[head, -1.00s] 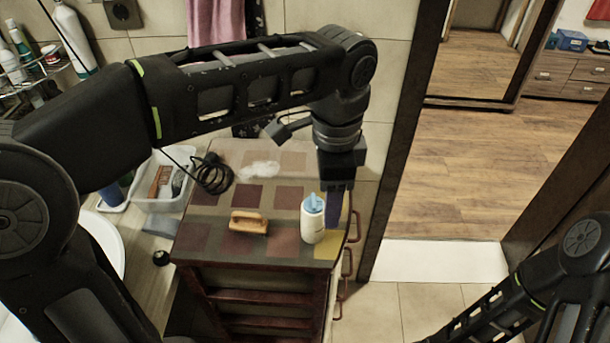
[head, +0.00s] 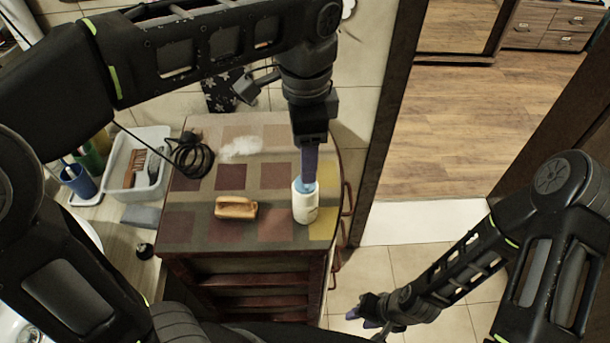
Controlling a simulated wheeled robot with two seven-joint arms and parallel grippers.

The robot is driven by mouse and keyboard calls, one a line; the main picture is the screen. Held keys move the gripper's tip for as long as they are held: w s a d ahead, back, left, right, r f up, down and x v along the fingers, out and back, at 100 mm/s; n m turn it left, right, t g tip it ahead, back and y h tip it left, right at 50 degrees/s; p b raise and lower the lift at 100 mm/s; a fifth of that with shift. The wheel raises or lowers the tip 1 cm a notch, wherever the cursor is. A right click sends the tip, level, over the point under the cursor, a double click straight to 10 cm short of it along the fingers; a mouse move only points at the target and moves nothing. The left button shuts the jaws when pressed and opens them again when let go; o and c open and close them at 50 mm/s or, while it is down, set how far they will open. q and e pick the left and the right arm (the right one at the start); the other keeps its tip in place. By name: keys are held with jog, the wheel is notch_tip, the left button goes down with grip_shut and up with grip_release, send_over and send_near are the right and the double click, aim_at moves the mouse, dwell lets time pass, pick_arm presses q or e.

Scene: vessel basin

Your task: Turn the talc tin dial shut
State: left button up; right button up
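The talc tin (head: 305,208) is a white upright container with a blue top. It stands near the right front edge of the small cabinet's patchwork top. My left gripper (head: 309,180) points straight down from above, its bluish fingers at the tin's blue top. The fingers overlap and hide most of that top, and I cannot tell whether they are closed on it. My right gripper (head: 363,316) is low over the tiled floor, right of the cabinet, away from the tin. Its purple fingertips look apart, with nothing between them.
A wooden-backed brush (head: 236,208) lies left of the tin on the cabinet top (head: 192,230). A black coiled cable (head: 190,155) and a white patch (head: 240,148) lie behind. A white basket (head: 150,172) and blue cup (head: 78,180) stand at left. A door frame rises at right.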

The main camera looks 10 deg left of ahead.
pick_arm(q)
notch_tip(320, 180, down, 4)
jog(key=shift+f+b, duration=0.15)
jog(key=shift+b, duration=1.05)
jog(key=shift+f, duration=0.95)
grip_shut()
